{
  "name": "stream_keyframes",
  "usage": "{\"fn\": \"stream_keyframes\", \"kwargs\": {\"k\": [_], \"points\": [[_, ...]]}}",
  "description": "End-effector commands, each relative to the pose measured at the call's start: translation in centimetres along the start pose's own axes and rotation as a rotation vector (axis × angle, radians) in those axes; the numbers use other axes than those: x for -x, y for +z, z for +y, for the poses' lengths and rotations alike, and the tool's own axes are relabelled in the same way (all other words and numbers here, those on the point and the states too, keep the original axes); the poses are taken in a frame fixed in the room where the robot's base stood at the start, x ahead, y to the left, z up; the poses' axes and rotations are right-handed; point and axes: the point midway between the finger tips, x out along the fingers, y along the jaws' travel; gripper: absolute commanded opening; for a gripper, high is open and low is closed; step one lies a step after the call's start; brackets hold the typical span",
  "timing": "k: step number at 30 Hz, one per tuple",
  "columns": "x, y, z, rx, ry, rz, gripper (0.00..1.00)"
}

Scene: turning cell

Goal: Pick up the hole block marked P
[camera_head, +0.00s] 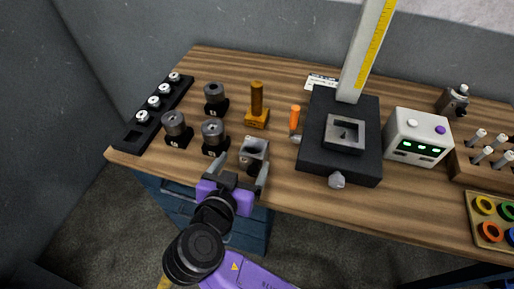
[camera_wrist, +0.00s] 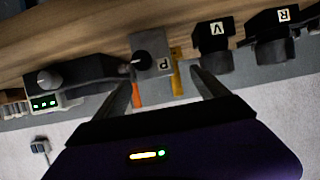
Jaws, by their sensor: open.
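The hole block marked P (camera_head: 254,150) is a small grey block at the table's front edge, with a dark hole in its top. In the wrist view the block (camera_wrist: 148,48) shows its letter P and a dark round hole. My gripper (camera_head: 243,169) is open, with its fingers pointing at the block from the front edge. In the wrist view the gripper (camera_wrist: 164,70) has its two fingertips toward the block's near side, one to each side. I cannot tell whether either finger touches it.
Dark blocks with round grey tops stand left of it, including one marked V (camera_wrist: 217,30) and one marked R (camera_wrist: 283,16). A brown post (camera_head: 257,103) and an orange-handled tool (camera_head: 295,117) are behind. A black stand (camera_head: 312,160) is to the right. Bare wood lies between.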

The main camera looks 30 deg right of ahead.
Motion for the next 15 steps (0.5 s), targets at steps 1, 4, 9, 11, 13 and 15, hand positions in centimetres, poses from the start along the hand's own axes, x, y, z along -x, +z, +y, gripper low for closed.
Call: {"fn": "stream_keyframes", "kwargs": {"k": [1,4,9,11,13,15], "points": [[-0.1,-0.2,-0.1,-0.006,0.005,0.002,0.84],[-1.0,-0.3,0.1,-0.008,0.011,0.003,0.84],[-2.7,-0.2,0.2,-0.006,0.009,0.002,0.84],[-3.3,-0.1,0.3,-0.005,0.01,0.001,0.84],[-4.2,0.0,0.6,-0.006,0.011,0.001,0.84],[-5.3,0.1,0.9,-0.005,0.011,0.002,0.84]]}}
